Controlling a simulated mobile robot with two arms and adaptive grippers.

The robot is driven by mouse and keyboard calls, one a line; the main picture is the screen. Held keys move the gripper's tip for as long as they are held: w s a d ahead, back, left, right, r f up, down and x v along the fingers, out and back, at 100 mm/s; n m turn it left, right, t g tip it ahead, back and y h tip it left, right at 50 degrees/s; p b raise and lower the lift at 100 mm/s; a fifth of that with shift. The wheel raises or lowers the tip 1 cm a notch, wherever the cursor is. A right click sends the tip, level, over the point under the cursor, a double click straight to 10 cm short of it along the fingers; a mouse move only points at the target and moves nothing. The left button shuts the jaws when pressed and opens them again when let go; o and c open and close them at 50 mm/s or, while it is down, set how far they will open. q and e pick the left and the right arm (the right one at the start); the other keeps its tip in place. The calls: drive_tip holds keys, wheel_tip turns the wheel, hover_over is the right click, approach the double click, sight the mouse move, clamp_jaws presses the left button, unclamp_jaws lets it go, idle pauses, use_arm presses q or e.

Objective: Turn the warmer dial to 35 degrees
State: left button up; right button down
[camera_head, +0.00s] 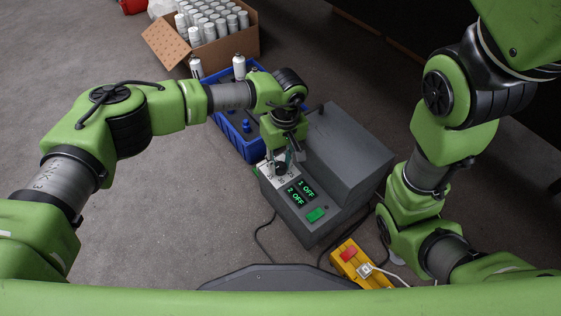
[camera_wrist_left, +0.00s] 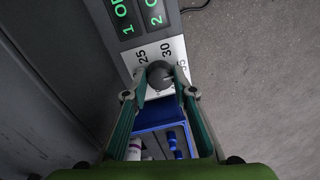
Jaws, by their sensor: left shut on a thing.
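The warmer (camera_head: 345,150) is a dark grey box standing on the floor in the middle of the head view. Its front panel has green displays (camera_head: 302,190) reading "1 OFF" and "2 OFF" and a white dial scale. My left gripper (camera_head: 279,166) points down at the dial. In the left wrist view the dark round dial (camera_wrist_left: 160,75) sits between my left fingers, which are shut on it. Scale numbers 25 and 30 show above the dial, and part of another number shows at right. The dial's pointer cannot be made out. My right gripper is not visible; only my right arm shows.
A blue crate (camera_head: 236,128) with cans and blue-topped items stands behind the warmer at left. A cardboard box (camera_head: 250,43) of white cans is further back. A yellow control box with a red button (camera_head: 347,255) and cables lie in front. Open floor is at left.

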sight(282, 164)
use_arm(q)
drive_tip(key=o, duration=1.1)
drive_tip(key=shift+r, duration=0.1)
drive_tip(key=r, duration=0.7)
drive_tip(key=shift+w+d+r, duration=0.1)
drive_tip(key=shift+d+r, duration=0.05)
drive_tip(key=shift+d, duration=0.05)
